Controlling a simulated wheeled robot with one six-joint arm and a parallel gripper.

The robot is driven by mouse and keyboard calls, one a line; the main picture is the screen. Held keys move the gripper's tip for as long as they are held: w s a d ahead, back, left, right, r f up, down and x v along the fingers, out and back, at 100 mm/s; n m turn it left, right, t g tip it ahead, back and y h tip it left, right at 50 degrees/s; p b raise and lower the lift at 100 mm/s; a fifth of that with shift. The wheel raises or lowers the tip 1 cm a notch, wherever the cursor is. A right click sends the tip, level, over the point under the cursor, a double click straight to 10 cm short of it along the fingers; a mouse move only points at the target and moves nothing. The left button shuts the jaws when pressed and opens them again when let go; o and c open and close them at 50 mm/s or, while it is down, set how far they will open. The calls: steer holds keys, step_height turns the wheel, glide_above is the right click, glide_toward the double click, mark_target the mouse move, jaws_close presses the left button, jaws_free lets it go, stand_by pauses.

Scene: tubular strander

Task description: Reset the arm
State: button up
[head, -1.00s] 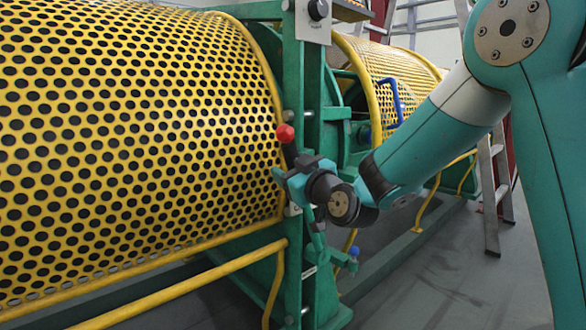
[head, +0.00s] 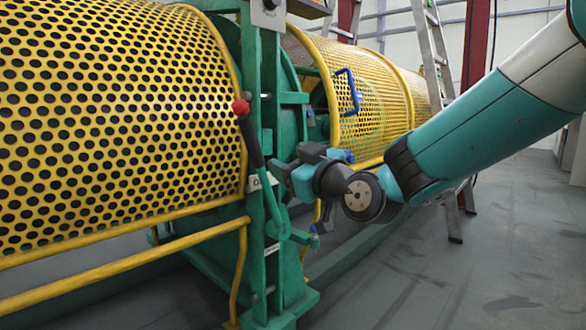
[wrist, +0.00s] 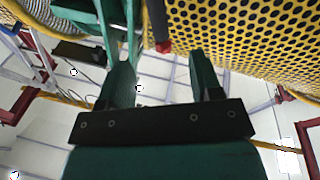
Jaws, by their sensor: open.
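My arm is stretched out from the right in the head view. My gripper (head: 284,172) is just right of a lever with a red knob (head: 241,107), a black grip (head: 250,137) and a green lower arm (head: 274,212). A small gap shows between gripper and grip. In the wrist view my gripper (wrist: 160,58) has its two green fingers spread with nothing between them. The red knob (wrist: 163,47) shows beyond the fingertips there. The far finger is partly hidden in the head view.
A yellow perforated guard (head: 110,120) fills the left, with a yellow rail (head: 120,268) below. A green frame post (head: 262,90) stands behind the lever. A second yellow guard (head: 385,95) with a blue handle (head: 348,92) lies beyond. A ladder (head: 432,45) stands behind my arm. Floor at the lower right is clear.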

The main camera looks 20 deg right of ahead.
steer(key=shift+v, duration=0.95)
steer(key=shift+a, duration=0.1)
steer(key=s+a+g+y+p, duration=0.2)
steer(key=s+a+g+p, duration=0.5)
steer(key=s+g+p, duration=0.25)
steer(key=s+d+g+h+p, duration=0.3)
steer(key=s+g+p, duration=0.55)
steer(key=s, duration=1.05)
step_height(320, 180, up, 37)
steer(key=a+p, duration=0.1)
steer(key=p, duration=3.4)
steer(key=shift+w+r+m+g+h, duration=0.2)
steer(key=shift+r+m+g+h, duration=0.1)
steer(key=shift+h, duration=0.1)
